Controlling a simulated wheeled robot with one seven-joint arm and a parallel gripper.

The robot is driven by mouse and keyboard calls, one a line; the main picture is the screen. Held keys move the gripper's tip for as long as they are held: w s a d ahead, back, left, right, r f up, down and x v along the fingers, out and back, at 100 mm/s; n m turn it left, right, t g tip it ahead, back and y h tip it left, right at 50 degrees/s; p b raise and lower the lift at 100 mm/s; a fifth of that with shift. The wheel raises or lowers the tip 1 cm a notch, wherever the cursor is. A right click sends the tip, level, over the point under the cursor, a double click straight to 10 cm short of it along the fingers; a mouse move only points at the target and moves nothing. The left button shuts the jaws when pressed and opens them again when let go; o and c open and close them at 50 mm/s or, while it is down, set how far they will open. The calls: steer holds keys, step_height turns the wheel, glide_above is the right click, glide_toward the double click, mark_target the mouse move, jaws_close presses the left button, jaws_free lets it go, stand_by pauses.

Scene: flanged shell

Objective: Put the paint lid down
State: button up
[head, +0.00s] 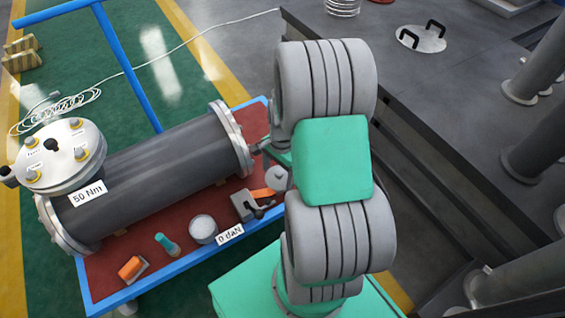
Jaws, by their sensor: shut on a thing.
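The paint lid (276,179) looks like a small grey disc over the right end of the red cart top, just left of my arm. My gripper (272,160) is mostly hidden behind my arm; the part that shows is right at the lid, and it is shut on it. I cannot tell whether the lid touches the surface below. An open paint can (203,230) with pale contents stands near the cart's front edge, to the left of the lid.
The blue-edged cart (103,284) carries a dark flanged shell (150,175) along its back. A grey clamp-like tool (246,206), a teal bottle (166,244) and an orange item (131,268) stand along the front. An orange piece (261,193) lies close to the lid.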

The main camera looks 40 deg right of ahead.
mark_target(275, 167)
steer(key=w+f+m, duration=0.1)
steer(key=m, duration=0.2)
steer(key=w+d+f+m, duration=0.1)
steer(key=w+m, duration=0.1)
steer(key=m, duration=0.2)
steer(key=w+f+m+t, duration=0.1)
steer(key=f+m, duration=0.1)
steer(key=m, duration=0.1)
steer(key=shift+w+d, duration=0.25)
steer(key=shift+m, duration=0.9)
steer(key=w+d+f+b, duration=0.7)
steer(key=w+d+f, duration=0.3)
steer(key=shift+w+b, duration=0.1)
steer(key=shift+b, duration=0.2)
steer(key=f+b, duration=0.2)
steer(key=f, duration=0.1)
steer(key=shift+w+d+f, duration=0.15)
steer(key=shift+d+f, duration=0.05)
steer(key=shift+f, duration=0.05)
steer(key=shift+r, duration=0.2)
steer(key=shift+f, duration=0.1)
steer(key=o, duration=1.2)
